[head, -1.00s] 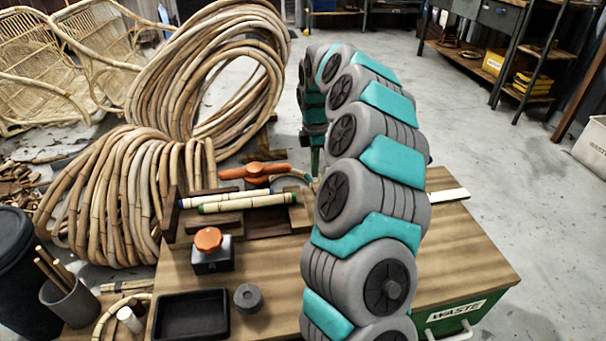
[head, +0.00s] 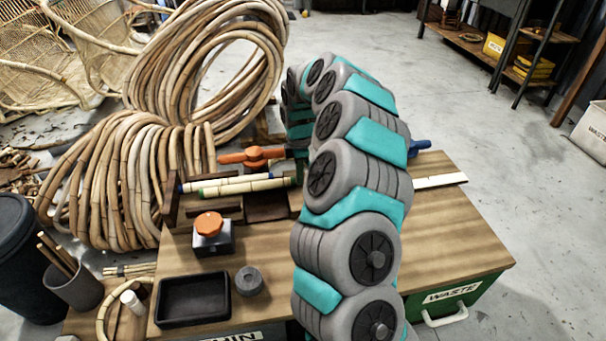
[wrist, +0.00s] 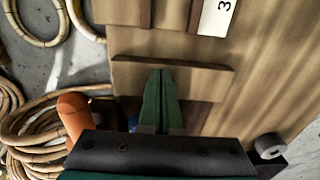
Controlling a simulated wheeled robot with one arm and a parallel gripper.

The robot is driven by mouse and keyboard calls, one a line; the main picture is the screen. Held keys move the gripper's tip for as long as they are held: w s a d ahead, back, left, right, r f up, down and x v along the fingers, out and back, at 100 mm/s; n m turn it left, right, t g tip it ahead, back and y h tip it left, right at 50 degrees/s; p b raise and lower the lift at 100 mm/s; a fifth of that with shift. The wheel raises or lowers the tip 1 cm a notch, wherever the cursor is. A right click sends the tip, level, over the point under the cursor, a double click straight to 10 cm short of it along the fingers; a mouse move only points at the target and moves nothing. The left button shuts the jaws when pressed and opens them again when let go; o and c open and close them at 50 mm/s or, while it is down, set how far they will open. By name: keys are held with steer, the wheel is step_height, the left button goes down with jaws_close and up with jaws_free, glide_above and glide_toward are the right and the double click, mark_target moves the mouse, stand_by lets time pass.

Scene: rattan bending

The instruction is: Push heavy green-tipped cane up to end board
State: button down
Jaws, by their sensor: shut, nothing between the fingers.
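The green-tipped cane (head: 240,187) lies on the wooden jig on the bench, in front of a blue-tipped cane (head: 235,179). Its left green tip is a little short of the dark upright board (head: 170,205) at the jig's left end. Its right end is near my arm. My gripper's fingers (wrist: 160,75) are green, shut and empty, pointing down over the jig in the wrist view. In the head view my arm largely hides the gripper, at the right end of the canes. I cannot tell whether the fingers touch the cane.
In front are an orange-knobbed block (head: 210,230), a black tray (head: 193,299) and a grey cylinder (head: 249,281). Rattan coils (head: 115,180) lie left.

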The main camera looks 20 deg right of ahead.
mark_target(269, 184)
steer(key=a, duration=0.3)
steer(key=shift+w+a, duration=0.2)
steer(key=shift+w, duration=0.15)
